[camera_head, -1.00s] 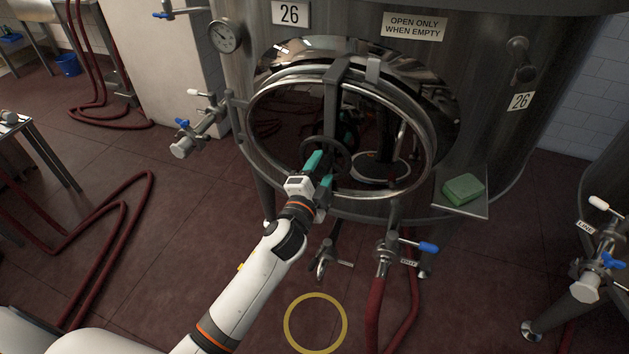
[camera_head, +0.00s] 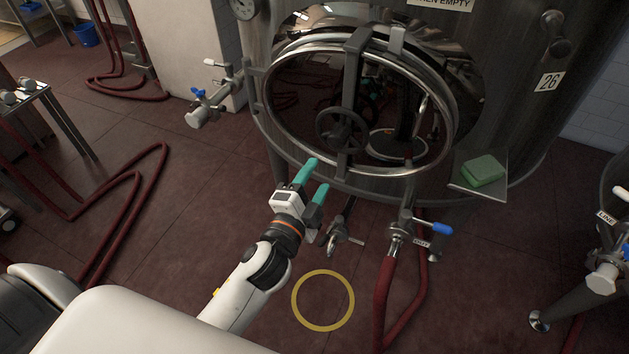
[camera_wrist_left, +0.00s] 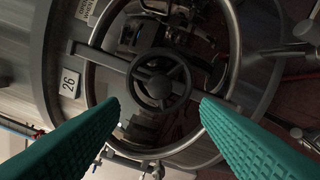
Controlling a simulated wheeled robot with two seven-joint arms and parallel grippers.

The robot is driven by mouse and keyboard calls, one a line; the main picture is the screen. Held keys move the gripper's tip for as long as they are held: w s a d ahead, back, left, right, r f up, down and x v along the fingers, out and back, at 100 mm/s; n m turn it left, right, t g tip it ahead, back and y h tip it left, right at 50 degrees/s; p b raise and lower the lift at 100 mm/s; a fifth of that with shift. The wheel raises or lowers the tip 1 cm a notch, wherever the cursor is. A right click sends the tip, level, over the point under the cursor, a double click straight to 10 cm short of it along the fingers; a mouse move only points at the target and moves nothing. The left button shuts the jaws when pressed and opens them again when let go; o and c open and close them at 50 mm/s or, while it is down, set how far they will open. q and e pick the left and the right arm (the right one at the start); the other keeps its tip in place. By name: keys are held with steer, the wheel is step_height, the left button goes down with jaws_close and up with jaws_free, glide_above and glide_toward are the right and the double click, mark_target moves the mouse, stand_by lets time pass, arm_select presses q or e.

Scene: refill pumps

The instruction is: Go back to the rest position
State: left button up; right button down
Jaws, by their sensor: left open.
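My left gripper (camera_head: 313,178) is open and empty, its two teal fingers apart. In the head view it is below and left of the dark handwheel (camera_head: 342,128) on the round tank door (camera_head: 268,140), clear of it. In the left wrist view the handwheel (camera_wrist_left: 159,82) shows between and beyond the two fingers, with nothing between the fingertips. The door sits on the front of the steel tank (camera_head: 500,90). My right gripper is not in view.
A green sponge (camera_head: 483,170) lies on a small shelf right of the door. A valve with a blue handle (camera_head: 408,232) and red hose (camera_head: 383,300) stands below the tank. Another valve (camera_head: 207,108) juts out at the left. A yellow ring (camera_head: 323,300) marks open red floor.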

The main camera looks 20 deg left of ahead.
arm_select(q)
steer(key=s+a+f+n+g, duration=0.1)
steer(key=s+f+n+g, duration=0.3)
steer(key=f, duration=1.4)
steer(key=s+a+f+n+g, duration=0.1)
steer(key=s+f+g, duration=0.45)
steer(key=f, duration=1.35)
steer(key=s+a+f+n+g, duration=0.1)
steer(key=s+f+n+g, duration=0.1)
steer(key=s+f, duration=0.4)
steer(key=s+a+f+n+g, duration=0.2)
steer(key=s+f, duration=0.4)
steer(key=s, duration=0.7)
steer(key=s+a+f+n+g, duration=0.1)
steer(key=s+f+n+g, duration=0.1)
steer(key=s+f, duration=0.4)
steer(key=s+g, duration=0.1)
steer(key=s, duration=0.3)
steer(key=shift+s+a+n+y, duration=0.15)
steer(key=shift+s+n+y, duration=0.15)
steer(key=shift+s+n, duration=0.1)
steer(key=shift+w+g, duration=0.1)
steer(key=shift+g, duration=0.15)
